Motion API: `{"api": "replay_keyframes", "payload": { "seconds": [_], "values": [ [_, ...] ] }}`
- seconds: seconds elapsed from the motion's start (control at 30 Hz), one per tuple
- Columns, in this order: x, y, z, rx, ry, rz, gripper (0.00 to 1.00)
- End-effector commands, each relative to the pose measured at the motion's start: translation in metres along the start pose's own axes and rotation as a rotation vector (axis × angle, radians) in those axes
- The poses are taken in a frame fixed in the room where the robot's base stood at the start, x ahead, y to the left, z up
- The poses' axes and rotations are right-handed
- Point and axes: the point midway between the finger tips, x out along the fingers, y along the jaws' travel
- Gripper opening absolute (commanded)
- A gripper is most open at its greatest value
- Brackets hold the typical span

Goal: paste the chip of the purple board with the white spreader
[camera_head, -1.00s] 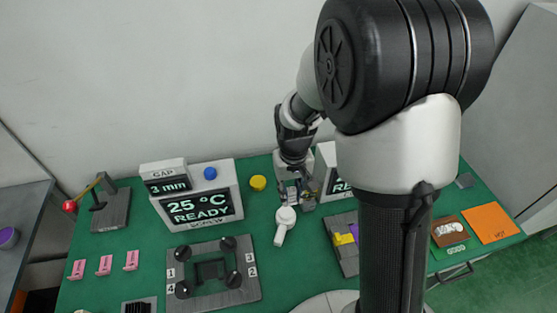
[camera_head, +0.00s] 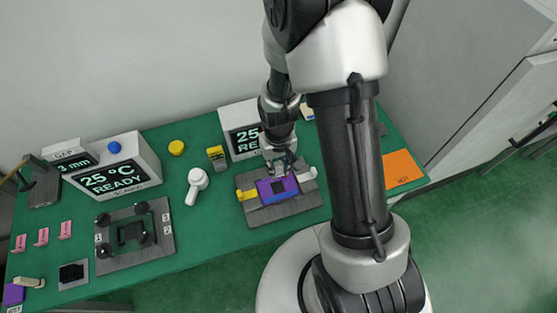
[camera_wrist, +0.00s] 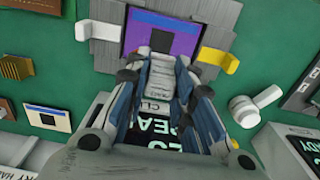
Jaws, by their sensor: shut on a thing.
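The purple board (camera_head: 264,187) lies in a grey fixture (camera_head: 300,205) in the head view. It also shows at the top of the wrist view (camera_wrist: 185,28), with the dark square chip (camera_wrist: 162,41) near its middle. My gripper (camera_head: 279,168) is over the far part of the board. It is shut on a pale, blocky thing, which looks like the white spreader (camera_wrist: 156,78). The spreader's far end points toward the chip; I cannot tell whether it touches. My fingers partly hide the spreader.
The fixture has a yellow lever (camera_head: 247,196) at its left and a white lever (camera_head: 308,174) at its right. A white round-headed handle (camera_head: 198,185), a yellow box (camera_head: 217,156) and a display unit (camera_head: 240,135) stand nearby. An orange mat (camera_head: 402,168) lies at right.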

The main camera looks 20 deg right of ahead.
Motion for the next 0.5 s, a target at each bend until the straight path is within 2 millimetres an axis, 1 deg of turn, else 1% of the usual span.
{"api": "replay_keyframes", "payload": {
  "seconds": [0.3, 0.5],
  "values": [
    [0.0004, 0.0000, -0.0001, 0.000, 0.000, 0.000, 0.02],
    [0.0102, 0.0001, 0.0001, 0.000, -0.001, 0.000, 0.02]
  ]
}}
